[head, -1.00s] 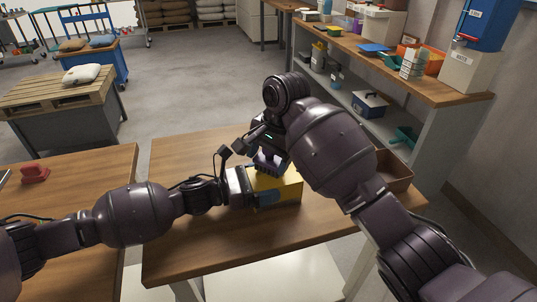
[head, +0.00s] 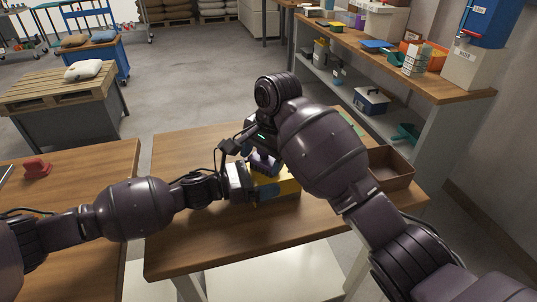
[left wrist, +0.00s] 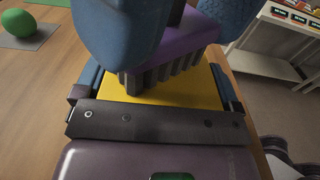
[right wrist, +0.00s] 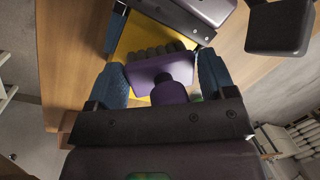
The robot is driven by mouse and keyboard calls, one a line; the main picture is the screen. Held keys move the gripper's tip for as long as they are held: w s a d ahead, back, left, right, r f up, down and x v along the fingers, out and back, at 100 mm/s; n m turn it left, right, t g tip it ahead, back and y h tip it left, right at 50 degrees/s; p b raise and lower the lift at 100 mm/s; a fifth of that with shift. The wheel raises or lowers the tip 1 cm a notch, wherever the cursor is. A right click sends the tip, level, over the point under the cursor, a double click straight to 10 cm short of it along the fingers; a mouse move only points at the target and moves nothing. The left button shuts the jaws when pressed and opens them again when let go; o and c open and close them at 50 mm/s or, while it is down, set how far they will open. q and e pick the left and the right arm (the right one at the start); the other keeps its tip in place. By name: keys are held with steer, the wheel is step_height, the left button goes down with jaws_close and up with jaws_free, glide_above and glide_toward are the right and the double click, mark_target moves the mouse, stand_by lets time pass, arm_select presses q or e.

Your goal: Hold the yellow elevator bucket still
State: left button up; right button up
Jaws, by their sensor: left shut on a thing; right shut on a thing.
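The yellow elevator bucket (head: 287,189) is on the wooden table in the head view, partly hidden by my arms. My left gripper (head: 256,190) is shut on it from the left. In the left wrist view the bucket's yellow surface (left wrist: 130,92) lies between the blue fingers. My right gripper (right wrist: 168,85) is shut on a purple brush (right wrist: 160,72) with dark bristles. The brush (head: 262,163) is at the bucket's top in the head view. In the left wrist view its bristles (left wrist: 165,72) are at the yellow surface; exact contact is unclear.
A brown open tray (head: 391,168) stands at the table's right edge. A red object (head: 37,167) lies on the left table. The front of the middle table is clear.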

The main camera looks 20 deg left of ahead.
arm_select(q)
steer(key=shift+s+d+r, duration=0.15)
steer(key=shift+s+d, duration=0.1)
steer(key=shift+d, duration=0.3)
arm_select(e)
steer(key=shift+s+a+r, duration=0.1)
steer(key=shift+s+a, duration=0.3)
steer(key=shift+a, duration=0.2)
steer(key=shift+s+a+r, duration=0.1)
steer(key=shift+s+a, duration=0.3)
steer(key=shift+a, duration=0.2)
steer(key=shift+d, duration=0.1)
steer(key=shift+c, duration=0.6)
arm_select(q)
steer(key=shift+g, duration=0.3)
arm_select(e)
steer(key=shift+w+d, duration=0.75)
steer(key=shift+d, duration=0.2)
arm_select(q)
steer(key=shift+w+a, duration=0.15)
steer(key=shift+a, duration=0.1)
arm_select(e)
steer(key=shift+w+d+r, duration=0.1)
steer(key=shift+w+d, duration=0.45)
steer(key=shift+d, duration=0.25)
steer(key=shift+c, duration=0.2)
arm_select(q)
steer(key=shift+a, duration=0.1)
arm_select(e)
steer(key=shift+r, duration=3.5)
